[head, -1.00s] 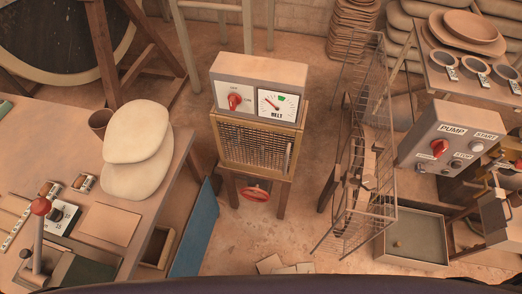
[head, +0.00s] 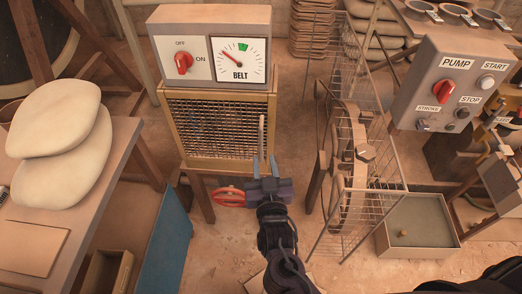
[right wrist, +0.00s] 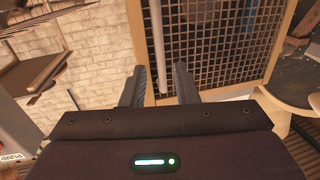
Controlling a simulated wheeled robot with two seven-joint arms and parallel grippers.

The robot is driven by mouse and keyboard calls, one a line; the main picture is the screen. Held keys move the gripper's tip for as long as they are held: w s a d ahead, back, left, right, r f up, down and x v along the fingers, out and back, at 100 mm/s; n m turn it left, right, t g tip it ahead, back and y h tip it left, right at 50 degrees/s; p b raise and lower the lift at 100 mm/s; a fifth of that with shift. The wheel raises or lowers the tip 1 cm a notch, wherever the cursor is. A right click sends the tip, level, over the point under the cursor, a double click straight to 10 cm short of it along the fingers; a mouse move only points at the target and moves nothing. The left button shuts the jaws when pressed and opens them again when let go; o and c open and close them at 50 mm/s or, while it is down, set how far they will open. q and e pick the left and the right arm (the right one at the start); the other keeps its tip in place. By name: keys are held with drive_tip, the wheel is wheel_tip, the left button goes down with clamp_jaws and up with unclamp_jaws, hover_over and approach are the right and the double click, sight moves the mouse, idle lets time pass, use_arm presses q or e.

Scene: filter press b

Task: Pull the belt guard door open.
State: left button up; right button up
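The belt guard door (head: 215,128) is a dark mesh panel in a yellow-brown frame below the belt control box (head: 212,52). It looks closed. Its pale upright bar handle (head: 262,132) is on the door's right side. My right gripper (head: 264,166) is at the lower end of this handle. In the right wrist view, the fingers (right wrist: 159,76) are apart, with the handle (right wrist: 158,45) in line with the gap between them and the mesh door (right wrist: 215,45) behind. I cannot tell whether either finger touches the handle. My left gripper is not in view.
A red handwheel (head: 230,196) is just left of my right gripper, below the door. A wire cage guard (head: 352,150) stands close on the right. A table with pale sacks (head: 60,120) is on the left, a blue panel (head: 166,240) beside it.

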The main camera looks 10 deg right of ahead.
sight(261, 146)
drive_tip(key=w, duration=0.7)
drive_tip(key=shift+d, duration=0.2)
drive_tip(key=shift+c, duration=0.5)
clamp_jaws()
